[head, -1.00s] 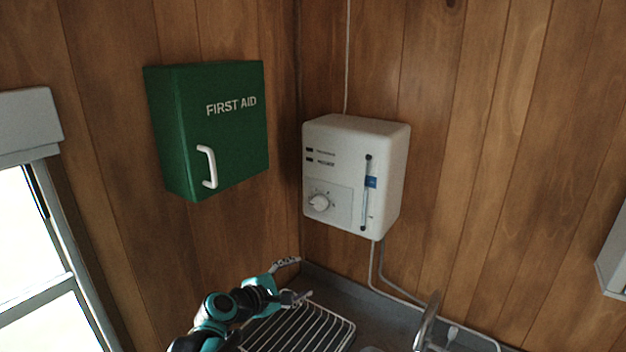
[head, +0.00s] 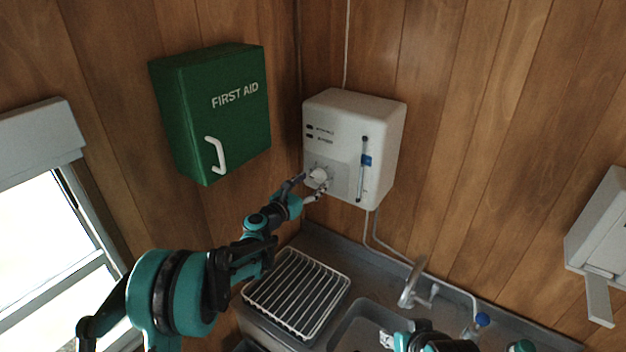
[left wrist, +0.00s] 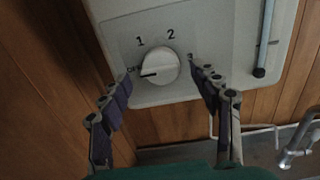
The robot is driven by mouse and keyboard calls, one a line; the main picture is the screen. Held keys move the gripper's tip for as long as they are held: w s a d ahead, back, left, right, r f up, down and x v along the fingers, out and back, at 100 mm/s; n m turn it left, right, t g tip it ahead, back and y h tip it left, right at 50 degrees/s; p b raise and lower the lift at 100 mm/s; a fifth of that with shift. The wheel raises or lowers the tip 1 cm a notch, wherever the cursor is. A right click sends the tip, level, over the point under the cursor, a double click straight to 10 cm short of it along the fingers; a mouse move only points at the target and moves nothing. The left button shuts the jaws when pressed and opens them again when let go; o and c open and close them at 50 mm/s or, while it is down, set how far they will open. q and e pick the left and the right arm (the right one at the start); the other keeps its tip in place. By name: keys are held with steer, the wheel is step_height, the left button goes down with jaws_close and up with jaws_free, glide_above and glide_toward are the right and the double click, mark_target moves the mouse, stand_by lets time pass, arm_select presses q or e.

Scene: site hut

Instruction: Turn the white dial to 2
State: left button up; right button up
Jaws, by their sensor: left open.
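The white dial (head: 318,175) is a round knob on the lower left of a white wall-mounted heater box (head: 384,130). In the left wrist view the dial (left wrist: 160,66) has OFF, 1, 2 and another mark at the right around it. Its dark pointer line points left, towards OFF. My left gripper (head: 313,185) is open in front of the dial. In the left wrist view its fingers (left wrist: 160,80) stand on either side of the dial, apart from it as far as I can tell. What seems to be my right gripper (head: 387,340) shows only partly at the bottom edge.
A green first aid cabinet (head: 212,115) with a white handle hangs left of the box. Below are a wire drying rack (head: 297,292), a sink and a tap (head: 411,283). A cord and pipes run along the wall. A window is at the left.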

arm_select(q)
steer(key=shift+w+d, duration=0.25)
steer(key=shift+w, duration=0.1)
steer(key=shift+s, duration=0.1)
steer(key=c, duration=1.1)
steer(key=shift+c, duration=0.2)
